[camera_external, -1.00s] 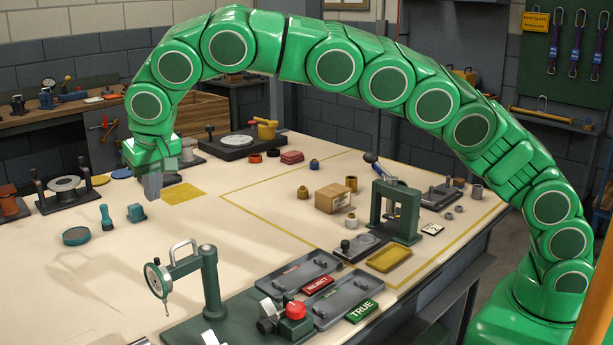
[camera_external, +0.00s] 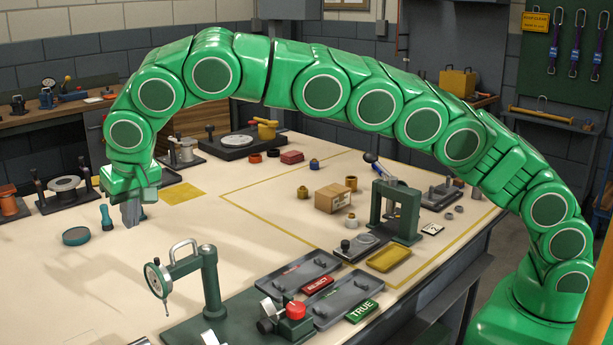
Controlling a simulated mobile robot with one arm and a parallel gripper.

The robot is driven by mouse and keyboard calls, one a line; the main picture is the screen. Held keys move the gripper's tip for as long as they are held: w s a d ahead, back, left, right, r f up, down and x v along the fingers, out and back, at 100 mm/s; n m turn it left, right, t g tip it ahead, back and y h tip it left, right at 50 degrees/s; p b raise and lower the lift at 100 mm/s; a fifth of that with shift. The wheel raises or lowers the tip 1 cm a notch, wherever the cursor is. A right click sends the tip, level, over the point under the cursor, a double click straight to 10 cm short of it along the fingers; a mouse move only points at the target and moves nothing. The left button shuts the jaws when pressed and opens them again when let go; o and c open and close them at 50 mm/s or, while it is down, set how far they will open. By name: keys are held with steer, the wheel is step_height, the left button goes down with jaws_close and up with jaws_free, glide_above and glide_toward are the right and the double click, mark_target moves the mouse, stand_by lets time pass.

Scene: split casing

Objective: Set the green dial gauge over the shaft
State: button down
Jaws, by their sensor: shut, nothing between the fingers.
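The dial gauge (camera_external: 157,279), with a round face and a thin stem pointing down, sits on the arm of a green stand (camera_external: 210,280) at the front of the table. A silver handle arches over it. My gripper (camera_external: 132,219) is shut and empty, pointing down low over the left of the table, well behind the gauge and apart from it. Its fingers cover the spot of a small teal block, so I cannot tell whether they touch it. I cannot tell for sure which part is the shaft.
A teal knobbed piece (camera_external: 106,216) stands just left of my gripper, and a teal disc (camera_external: 76,236) lies nearer the front.

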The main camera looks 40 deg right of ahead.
mark_target(172, 276)
step_height(172, 276, down, 8)
steer(key=s, duration=0.1)
steer(key=shift+f, duration=0.25)
stand_by(0.7)
steer(key=shift+s, duration=0.1)
stand_by(0.3)
steer(key=shift+s+a+r+n+y, duration=0.1)
steer(key=shift+s+n+y, duration=0.3)
steer(key=shift+s+n, duration=0.65)
steer(key=s+d+n+g+y, duration=0.3)
steer(key=s+d+n, duration=0.6)
steer(key=s+n, duration=0.4)
steer(key=shift+n+g, duration=0.4)
steer(key=shift+n, duration=0.25)
